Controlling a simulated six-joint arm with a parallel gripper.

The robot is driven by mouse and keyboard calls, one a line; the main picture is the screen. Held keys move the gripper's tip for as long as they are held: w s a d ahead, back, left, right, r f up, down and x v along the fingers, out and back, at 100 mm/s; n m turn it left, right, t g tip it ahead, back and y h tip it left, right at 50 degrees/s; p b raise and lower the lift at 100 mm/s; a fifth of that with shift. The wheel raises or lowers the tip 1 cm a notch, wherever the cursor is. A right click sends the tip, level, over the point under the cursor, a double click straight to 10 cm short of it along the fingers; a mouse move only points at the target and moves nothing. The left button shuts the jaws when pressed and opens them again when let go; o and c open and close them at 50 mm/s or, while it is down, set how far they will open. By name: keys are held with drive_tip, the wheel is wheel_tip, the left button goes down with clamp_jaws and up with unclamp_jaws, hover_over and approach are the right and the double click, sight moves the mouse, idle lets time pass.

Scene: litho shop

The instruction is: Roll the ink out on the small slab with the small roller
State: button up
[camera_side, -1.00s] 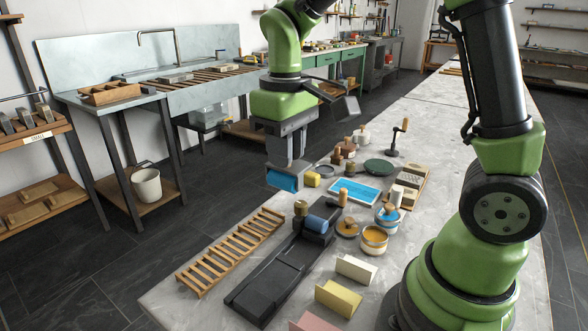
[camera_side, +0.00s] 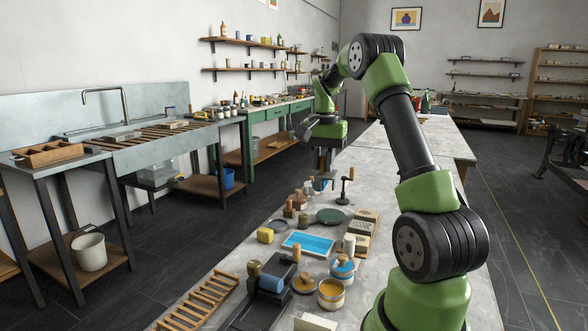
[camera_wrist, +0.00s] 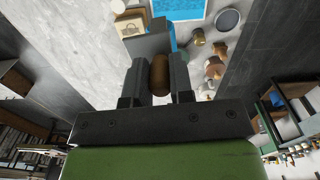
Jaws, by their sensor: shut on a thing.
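My gripper (camera_side: 325,172) is above the far part of the bench, beyond the stamps. In the wrist view my gripper (camera_wrist: 160,75) is shut on the brown wooden handle of the small roller (camera_wrist: 159,78). A little of the roller's blue shows below the jaws in the side view (camera_side: 320,185); most of it is hidden. The small slab (camera_side: 308,244) lies flat on the bench, coated blue with a pale rim, nearer the camera and apart from the gripper. It also shows at the top of the wrist view (camera_wrist: 178,8).
A yellow sponge (camera_side: 265,235), wooden-handled stamps (camera_side: 289,209) and a green disc (camera_side: 330,216) surround the slab. The bench beyond the gripper looks clear.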

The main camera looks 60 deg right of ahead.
drive_tip(key=shift+s+d+f+m, duration=0.3)
drive_tip(key=shift+s+d, duration=0.1)
drive_tip(key=shift+d, duration=0.1)
drive_tip(key=shift+s+d+f+m, duration=0.15)
drive_tip(key=shift+s+d+m, duration=0.15)
drive_tip(key=shift+s+d, duration=0.15)
drive_tip(key=f, duration=1.4)
drive_tip(key=shift+w+f, duration=0.25)
drive_tip(key=shift+f, duration=0.05)
drive_tip(key=w, duration=1)
drive_tip(key=shift+w+r, duration=0.1)
drive_tip(key=shift+f, duration=0.55)
drive_tip(key=shift+f, duration=0.65)
